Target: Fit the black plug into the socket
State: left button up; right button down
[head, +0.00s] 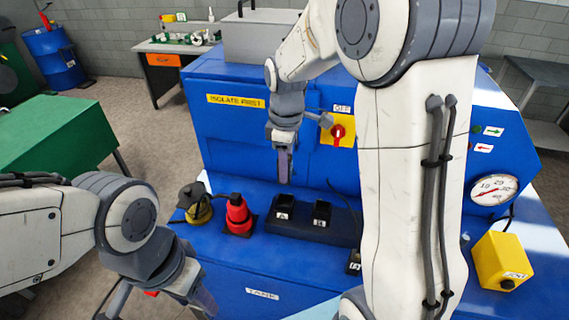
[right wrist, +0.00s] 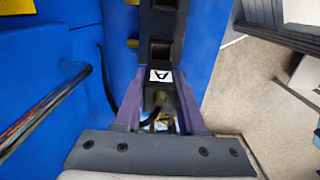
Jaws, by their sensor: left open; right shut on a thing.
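My right gripper (head: 284,178) points down above the black socket block (head: 342,236), over the end labelled A. In the right wrist view its purple fingers (right wrist: 159,112) are shut on the black plug (right wrist: 158,97). A black cable leaves the plug; in the head view the plug is hidden by the gripper. A white label A lies just beyond it in the wrist view. I cannot tell whether plug and block touch. My left gripper (head: 190,298) is open and empty at the lower left, partly cut off by the frame edge.
A red plug-like piece (head: 238,216) and a yellow-and-black piece (head: 196,205) stand left of the block. A small dark labelled box (head: 354,262) is at its right. A yellow box (head: 501,262) and a gauge (head: 493,190) are farther right. A red switch (head: 338,131) is on the panel behind.

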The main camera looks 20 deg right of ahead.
jog(key=shift+r, duration=0.1)
jog(key=shift+f+b, duration=1.95)
jog(key=shift+f, duration=1)
jog(key=shift+p, duration=0.45)
jog(key=shift+f+b, duration=1)
jog(key=shift+f, duration=0.6)
jog(key=shift+c, duration=2.1)
grip_release()
